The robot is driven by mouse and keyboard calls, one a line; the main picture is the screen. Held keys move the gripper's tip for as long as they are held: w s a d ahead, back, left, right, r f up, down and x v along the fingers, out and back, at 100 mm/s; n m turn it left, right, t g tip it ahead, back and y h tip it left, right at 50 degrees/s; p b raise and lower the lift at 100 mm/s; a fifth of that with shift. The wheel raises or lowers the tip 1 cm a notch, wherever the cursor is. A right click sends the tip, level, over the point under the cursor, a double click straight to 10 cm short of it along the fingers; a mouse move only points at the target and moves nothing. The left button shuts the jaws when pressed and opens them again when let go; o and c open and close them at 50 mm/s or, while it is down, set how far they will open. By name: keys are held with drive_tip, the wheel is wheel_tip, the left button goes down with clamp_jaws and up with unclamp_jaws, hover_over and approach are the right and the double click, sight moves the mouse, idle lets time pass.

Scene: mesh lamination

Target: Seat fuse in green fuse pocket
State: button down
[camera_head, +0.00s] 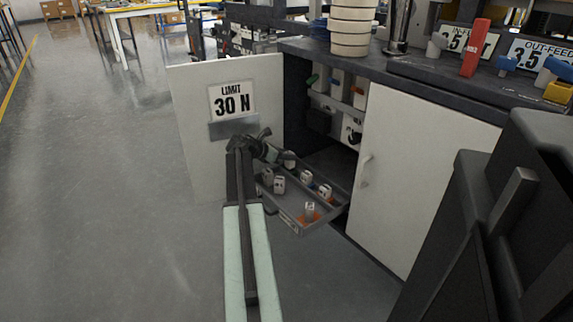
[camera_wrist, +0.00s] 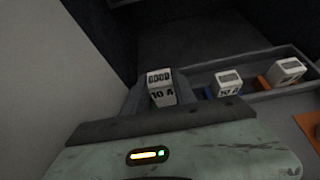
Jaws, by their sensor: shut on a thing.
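My gripper (camera_head: 277,156) is in front of the open cabinet, above the left back part of a pull-out tray. In the wrist view it is shut on a white fuse (camera_wrist: 161,88) marked "GOOD" and "10 A". The fuse stands just beyond the gripper's dark front edge; its lower part is hidden. A green-marked spot, seemingly the green fuse pocket (camera_head: 313,80), shows small on the panel inside the cabinet, above and right of the gripper and apart from it. Whether that pocket is empty cannot be told.
The grey tray (camera_head: 289,215) holds several other white fuses, some on blue or orange bases. An open cabinet door (camera_head: 190,120) with a "LIMIT 30 N" sign (camera_head: 232,102) stands left; a closed white door (camera_head: 400,165) bounds the right. Open floor (camera_head: 100,200) lies left.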

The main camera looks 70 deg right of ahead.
sight(287, 162)
wheel_tip(287, 162, down, 4)
drive_tip(key=b, duration=0.4)
drive_tip(key=shift+r, duration=0.25)
drive_tip(key=c, duration=1)
unclamp_jaws()
drive_tip(key=shift+a+r+p, duration=0.1)
drive_tip(key=shift+a+p, duration=0.05)
drive_tip(key=shift+p, duration=0.15)
drive_tip(key=p+v, duration=0.5)
drive_tip(key=v, duration=0.6)
drive_tip(key=shift+w+a+r+p, duration=0.1)
drive_tip(key=shift+p, duration=0.25)
drive_tip(key=shift+w+a, duration=0.15)
drive_tip(key=shift+a, duration=0.05)
